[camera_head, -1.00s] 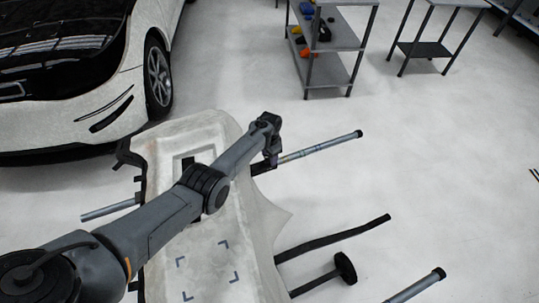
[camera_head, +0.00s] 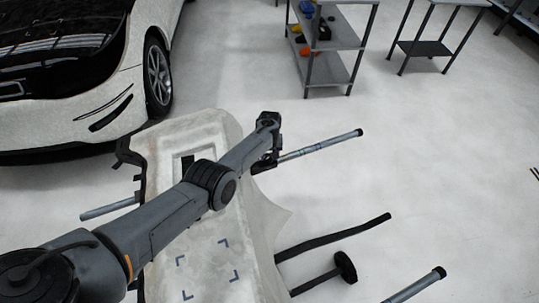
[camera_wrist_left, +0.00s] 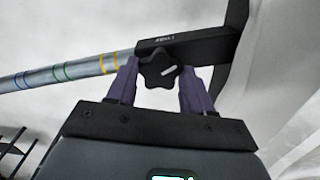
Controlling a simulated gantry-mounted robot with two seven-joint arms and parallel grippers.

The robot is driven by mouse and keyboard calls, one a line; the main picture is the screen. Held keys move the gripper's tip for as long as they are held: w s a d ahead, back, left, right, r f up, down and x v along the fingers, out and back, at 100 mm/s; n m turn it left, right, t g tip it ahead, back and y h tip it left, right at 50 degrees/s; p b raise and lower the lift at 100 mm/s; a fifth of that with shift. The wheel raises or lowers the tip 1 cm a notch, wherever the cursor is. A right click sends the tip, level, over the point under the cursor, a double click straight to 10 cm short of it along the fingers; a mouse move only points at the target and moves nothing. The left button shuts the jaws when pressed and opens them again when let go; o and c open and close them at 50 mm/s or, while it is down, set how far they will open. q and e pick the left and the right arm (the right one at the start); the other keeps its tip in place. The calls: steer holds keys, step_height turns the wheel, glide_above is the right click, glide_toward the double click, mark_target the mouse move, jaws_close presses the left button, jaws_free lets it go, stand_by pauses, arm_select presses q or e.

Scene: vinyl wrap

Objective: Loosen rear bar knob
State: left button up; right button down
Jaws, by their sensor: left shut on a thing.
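The rear bar knob (camera_wrist_left: 160,70) is a black lobed knob with a pale mark, on the underside of a black clamp block (camera_wrist_left: 185,42) in the left wrist view. The grey rear bar (camera_wrist_left: 60,74), with coloured rings, runs into the block from the left. The bar also shows in the head view (camera_head: 320,145), sticking out to the right of the stand. My left gripper (camera_wrist_left: 160,80) has its purple fingers on either side of the knob and is shut on it. In the head view my left gripper (camera_head: 265,163) is at the bar's inner end. My right gripper is not in view.
A pale wrapped panel (camera_head: 222,225) lies below my left arm. A second bar (camera_head: 415,287) and black padded arms (camera_head: 335,238) stick out at the lower right. A white car (camera_head: 120,90) stands at the left. A shelf cart (camera_head: 330,65) stands at the back.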

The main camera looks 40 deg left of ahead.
arm_select(q)
steer(key=n, duration=0.3)
steer(key=shift+f, duration=0.1)
steer(key=n+b, duration=0.1)
steer(key=n, duration=0.2)
steer(key=shift+n+b, duration=0.7)
steer(key=shift+n, duration=1.3)
steer(key=o, duration=1)
